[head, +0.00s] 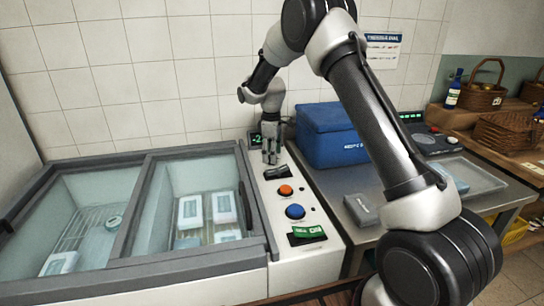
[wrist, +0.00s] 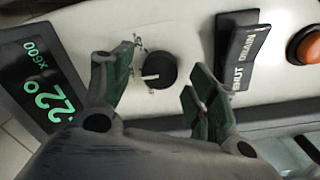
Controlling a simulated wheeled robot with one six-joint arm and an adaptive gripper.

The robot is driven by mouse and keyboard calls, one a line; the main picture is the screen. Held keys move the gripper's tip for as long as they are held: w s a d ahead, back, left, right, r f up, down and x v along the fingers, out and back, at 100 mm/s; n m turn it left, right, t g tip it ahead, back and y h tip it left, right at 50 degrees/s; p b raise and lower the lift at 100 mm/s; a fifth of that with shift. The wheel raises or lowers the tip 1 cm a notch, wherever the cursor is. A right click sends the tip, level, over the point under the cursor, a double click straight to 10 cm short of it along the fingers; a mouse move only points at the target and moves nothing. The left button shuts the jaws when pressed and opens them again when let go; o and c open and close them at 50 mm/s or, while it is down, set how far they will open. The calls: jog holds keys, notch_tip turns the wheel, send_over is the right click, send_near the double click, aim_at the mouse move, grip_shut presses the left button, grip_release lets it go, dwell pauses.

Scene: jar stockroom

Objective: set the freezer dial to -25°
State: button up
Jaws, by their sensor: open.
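The freezer dial (wrist: 158,70) is a small round black knob with a white pointer line, on the white control panel (wrist: 185,45). In the wrist view its pointer aims left. The green-lit display (wrist: 48,85) beside it reads about 22° with smaller "x600" text; a minus sign is not clear there. The display (head: 256,139) is partly visible in the head view, where my gripper hides the dial. My gripper (head: 270,155) points down at the panel's far end. In the wrist view my gripper (wrist: 166,66) is open, its fingers either side of the dial, with gaps showing.
A black drain/shut switch (wrist: 241,50) sits right of the dial in the wrist view. Nearer along the panel are an orange button (head: 285,190), a blue button (head: 295,211) and a green switch (head: 307,232). A blue box (head: 330,140) stands close right; the glass-lidded freezer (head: 147,205) is left.

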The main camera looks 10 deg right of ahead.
jog(key=shift+f, duration=0.65)
jog(key=shift+c, duration=0.2)
jog(key=c, duration=1)
jog(key=shift+m, duration=0.4)
jog(key=m, duration=0.5)
jog(key=shift+m, duration=0.3)
jog(key=m, duration=0.5)
jog(key=shift+m, duration=0.4)
